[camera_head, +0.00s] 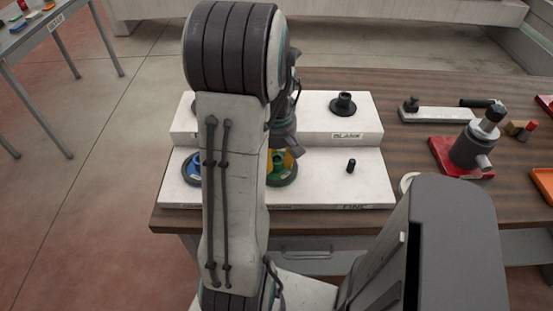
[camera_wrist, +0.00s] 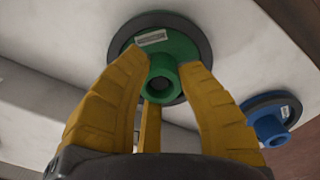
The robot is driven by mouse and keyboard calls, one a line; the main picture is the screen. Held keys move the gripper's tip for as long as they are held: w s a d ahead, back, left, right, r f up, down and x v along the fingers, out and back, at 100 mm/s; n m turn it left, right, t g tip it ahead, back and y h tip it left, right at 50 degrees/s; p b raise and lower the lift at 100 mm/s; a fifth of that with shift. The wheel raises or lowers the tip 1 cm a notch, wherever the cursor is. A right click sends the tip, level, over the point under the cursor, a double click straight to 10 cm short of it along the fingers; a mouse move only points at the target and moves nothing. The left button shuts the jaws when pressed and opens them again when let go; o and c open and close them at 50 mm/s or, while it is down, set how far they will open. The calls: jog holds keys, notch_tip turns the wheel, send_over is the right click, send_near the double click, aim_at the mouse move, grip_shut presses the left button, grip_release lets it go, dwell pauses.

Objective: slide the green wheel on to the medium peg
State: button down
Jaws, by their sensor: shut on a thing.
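The green wheel (camera_head: 283,172) has a dark rim and a raised hub. It lies at the middle of the lower step of the white stand (camera_head: 325,190), partly hidden behind my arm in the head view. The wrist view shows its green face (camera_wrist: 180,50) flat against or very close to the white surface. My gripper (camera_wrist: 170,80) has its yellow fingers shut around the hub. In the head view only a bit of yellow finger shows. Any peg under the green wheel is hidden. A bare short black peg (camera_head: 351,166) stands on the lower step at the right.
The blue wheel (camera_head: 191,165) lies on the lower step left of my arm, also in the wrist view (camera_wrist: 271,121). A black wheel (camera_head: 343,104) sits on the upper step above a "BLANK" label. A grey device on a red base (camera_head: 465,155) stands to the right.

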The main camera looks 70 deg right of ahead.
jog(key=c, duration=0.9)
grip_release()
jog(key=shift+r, duration=0.1)
notch_tip(320, 180, up, 12)
jog(key=shift+f, duration=0.1)
dwell(0.3)
